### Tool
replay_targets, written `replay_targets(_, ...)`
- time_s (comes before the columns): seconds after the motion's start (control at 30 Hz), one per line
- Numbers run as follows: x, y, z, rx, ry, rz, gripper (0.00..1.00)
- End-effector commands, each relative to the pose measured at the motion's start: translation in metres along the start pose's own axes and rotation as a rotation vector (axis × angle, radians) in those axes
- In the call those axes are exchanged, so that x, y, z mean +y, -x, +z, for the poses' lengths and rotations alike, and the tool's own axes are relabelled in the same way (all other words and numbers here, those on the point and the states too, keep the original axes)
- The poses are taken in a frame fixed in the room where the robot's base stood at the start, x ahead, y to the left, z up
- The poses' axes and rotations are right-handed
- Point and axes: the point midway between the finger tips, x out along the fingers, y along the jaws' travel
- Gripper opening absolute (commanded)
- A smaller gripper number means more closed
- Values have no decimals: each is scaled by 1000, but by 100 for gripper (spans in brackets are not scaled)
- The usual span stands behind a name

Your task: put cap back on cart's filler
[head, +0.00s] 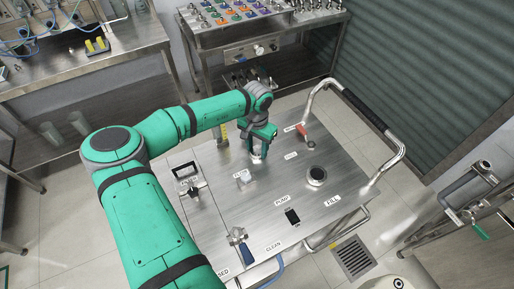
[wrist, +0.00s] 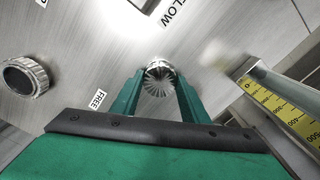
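The cart's top is a brushed steel panel (head: 270,208). A small silver ribbed cap (wrist: 159,76) sits between my fingertips in the wrist view, with both green fingers against its sides. In the head view my gripper (head: 258,151) points down over the panel's far middle, and only a bit of silver shows under it. I cannot tell whether the cap touches the panel. The filler neck (head: 316,176), a ringed round fitting with a dark centre, stands near the FILL label, right of my gripper. A ribbed ring at the left of the wrist view (wrist: 25,77) looks like this neck.
A bent handle rail (head: 385,120) edges the right side. Steel benches stand behind and left.

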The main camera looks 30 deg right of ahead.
Motion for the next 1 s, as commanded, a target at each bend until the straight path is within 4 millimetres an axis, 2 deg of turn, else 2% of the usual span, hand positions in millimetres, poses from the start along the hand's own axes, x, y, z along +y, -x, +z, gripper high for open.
replay_targets(1.0, 0, 12, 0, 0, 0, 0, 10)
